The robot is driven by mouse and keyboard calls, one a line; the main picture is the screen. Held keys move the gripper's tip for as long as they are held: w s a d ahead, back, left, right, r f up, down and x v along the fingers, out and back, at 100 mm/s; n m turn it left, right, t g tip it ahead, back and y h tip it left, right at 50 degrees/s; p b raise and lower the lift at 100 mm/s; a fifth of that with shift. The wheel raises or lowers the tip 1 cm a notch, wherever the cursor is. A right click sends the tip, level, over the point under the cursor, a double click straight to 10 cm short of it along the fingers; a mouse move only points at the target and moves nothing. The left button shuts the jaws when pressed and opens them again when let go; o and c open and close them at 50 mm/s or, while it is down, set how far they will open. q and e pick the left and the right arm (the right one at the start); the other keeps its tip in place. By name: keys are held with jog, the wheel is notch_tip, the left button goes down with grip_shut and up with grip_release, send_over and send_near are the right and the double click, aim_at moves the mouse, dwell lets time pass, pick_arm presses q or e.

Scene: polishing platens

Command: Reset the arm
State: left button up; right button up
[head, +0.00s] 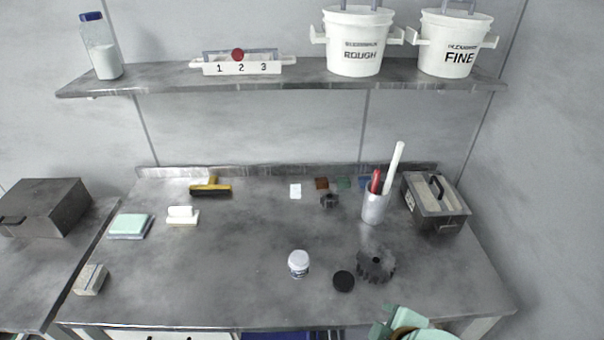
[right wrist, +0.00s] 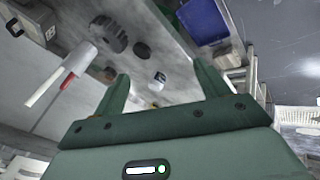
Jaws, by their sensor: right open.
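My right gripper (right wrist: 163,84) shows in the right wrist view with its two green fingers spread apart and nothing between them. In the head view a green part of my right arm (head: 410,325) shows at the bottom right, by the table's front edge, mostly cut off by the frame. My left gripper is not in the head view. The grey table (head: 240,270) lies in front of me.
A white-lidded jar (head: 299,262), a black disc (head: 343,281) and a dark gear (head: 375,267) stand near the front. A holder (head: 375,207) with tall tools and a lidded metal box (head: 434,202) stand at right.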

jog(key=s+d+r+m+h, duration=0.1)
jog(key=s+d+m+h, duration=0.25)
jog(key=d, duration=0.45)
jog(key=s+d+r+m+h, duration=0.1)
jog(key=s+d+m+h, duration=0.15)
jog(key=s+d, duration=0.4)
jog(key=s+a+f+g+y, duration=0.2)
jog(key=f, duration=1.3)
jog(key=s+a+f+g+y, duration=0.1)
jog(key=s+a+f, duration=0.1)
jog(key=f, duration=1.2)
jog(key=s+f+m+g+y, duration=0.1)
jog(key=s+f, duration=0.5)
jog(key=s, duration=0.3)
jog(key=s+f+m+g, duration=0.1)
jog(key=s+f+m, duration=0.1)
jog(key=s+f, duration=0.4)
jog(key=s, duration=0.3)
jog(key=shift+s+f+g+y, duration=0.2)
jog(key=shift+f+g+y, duration=0.2)
